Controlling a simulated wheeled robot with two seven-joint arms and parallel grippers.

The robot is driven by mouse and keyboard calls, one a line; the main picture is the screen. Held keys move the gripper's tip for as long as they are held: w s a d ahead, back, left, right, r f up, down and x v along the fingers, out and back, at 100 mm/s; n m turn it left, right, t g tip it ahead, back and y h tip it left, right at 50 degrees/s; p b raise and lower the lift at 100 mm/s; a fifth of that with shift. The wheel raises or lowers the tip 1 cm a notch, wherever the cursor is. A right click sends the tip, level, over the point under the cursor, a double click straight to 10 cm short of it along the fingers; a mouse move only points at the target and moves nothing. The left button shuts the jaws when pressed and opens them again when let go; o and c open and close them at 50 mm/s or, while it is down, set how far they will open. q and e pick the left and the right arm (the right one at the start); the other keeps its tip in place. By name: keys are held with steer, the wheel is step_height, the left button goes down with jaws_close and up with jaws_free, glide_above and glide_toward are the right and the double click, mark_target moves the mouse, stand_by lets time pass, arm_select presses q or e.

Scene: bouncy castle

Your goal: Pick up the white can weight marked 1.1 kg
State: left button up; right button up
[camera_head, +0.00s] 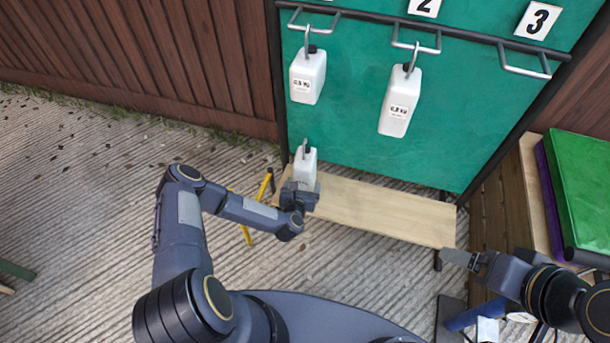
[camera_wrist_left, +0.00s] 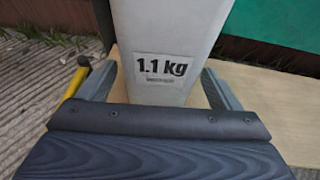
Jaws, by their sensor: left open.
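The white can weight marked 1.1 kg (camera_head: 305,165) stands upright at the left end of the wooden bench, with a hook on its top. It also fills the middle of the left wrist view (camera_wrist_left: 165,40), its label facing me. My left gripper (camera_head: 304,190) is at the can's lower part. In the left wrist view its open fingers (camera_wrist_left: 160,88) are on either side of the can, with a gap visible on the left. My right gripper (camera_head: 460,260) is off to the right, near the bench's right end; its jaw state is unclear.
Two other white weights, one at left (camera_head: 307,78) and one at right (camera_head: 399,103), hang from hooks on the green board (camera_head: 350,130). The wooden bench (camera_head: 380,212) is bare to the can's right. Yellow-handled legs (camera_head: 246,232) stand left of the bench. Green and purple mats (camera_head: 582,185) lie at right.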

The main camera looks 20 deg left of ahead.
arm_select(q)
steer(key=shift+x, duration=1.45)
steer(key=c, duration=1.8)
steer(key=shift+r, duration=0.2)
jaws_close()
